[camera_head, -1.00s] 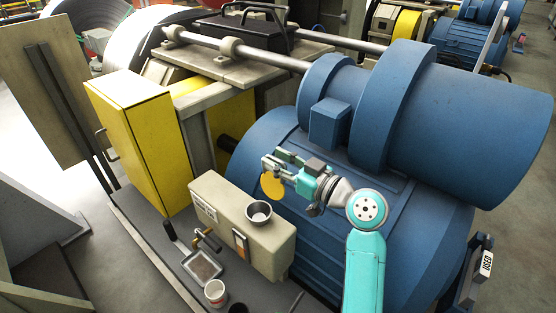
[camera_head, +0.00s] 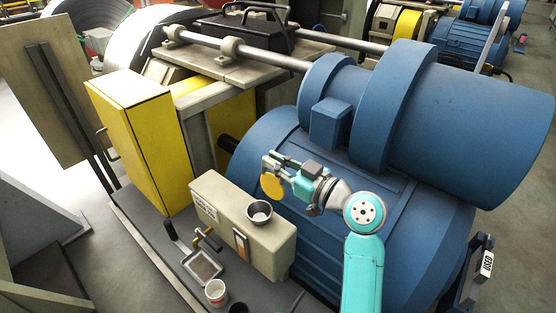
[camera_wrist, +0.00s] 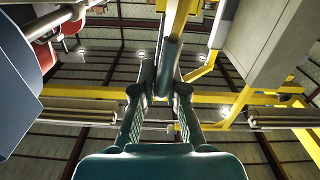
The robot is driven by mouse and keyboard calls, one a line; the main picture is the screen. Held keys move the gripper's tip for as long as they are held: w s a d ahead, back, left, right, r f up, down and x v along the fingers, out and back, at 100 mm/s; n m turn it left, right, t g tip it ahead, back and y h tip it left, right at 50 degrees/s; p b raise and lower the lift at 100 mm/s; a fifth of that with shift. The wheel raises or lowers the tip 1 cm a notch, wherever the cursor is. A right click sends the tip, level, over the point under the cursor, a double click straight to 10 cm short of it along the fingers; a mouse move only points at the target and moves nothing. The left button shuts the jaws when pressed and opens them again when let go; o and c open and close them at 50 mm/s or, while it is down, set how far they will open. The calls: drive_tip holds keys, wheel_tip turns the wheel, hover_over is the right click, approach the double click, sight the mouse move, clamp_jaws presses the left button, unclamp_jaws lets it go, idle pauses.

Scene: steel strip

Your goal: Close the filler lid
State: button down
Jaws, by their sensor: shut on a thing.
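The beige filler box (camera_head: 222,220) stands on the grey floor plate beside the blue machine. A dark round filler cup with a pale rim (camera_head: 259,211) stands open on its top. A round yellow lid (camera_head: 272,187) is upright behind and above the cup, its flat face showing. My gripper (camera_head: 270,166) is at the lid's upper edge, jaws shut on it. In the wrist view, a dark curved edge (camera_wrist: 169,58) stands between my fingers; it seems to be the lid seen edge-on. Any hinge is too small to make out.
A big blue motor housing (camera_head: 440,110) rises close behind and right of my arm. A yellow cabinet (camera_head: 140,140) stands left. A square tray (camera_head: 203,267), a white cup (camera_head: 216,292) and a brass-coloured tap (camera_head: 207,238) are at the box's front.

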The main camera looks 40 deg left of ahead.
drive_tip(key=s+a+f+n, duration=0.1)
drive_tip(key=s+f+n, duration=1)
drive_tip(key=s+n, duration=0.2)
drive_tip(key=shift+s+f+n, duration=0.15)
drive_tip(key=shift+f+n, duration=0.25)
drive_tip(key=shift+n, duration=0.4)
drive_tip(key=c, duration=1.2)
unclamp_jaws()
drive_tip(key=d, duration=1.2)
drive_tip(key=shift+s, duration=0.45)
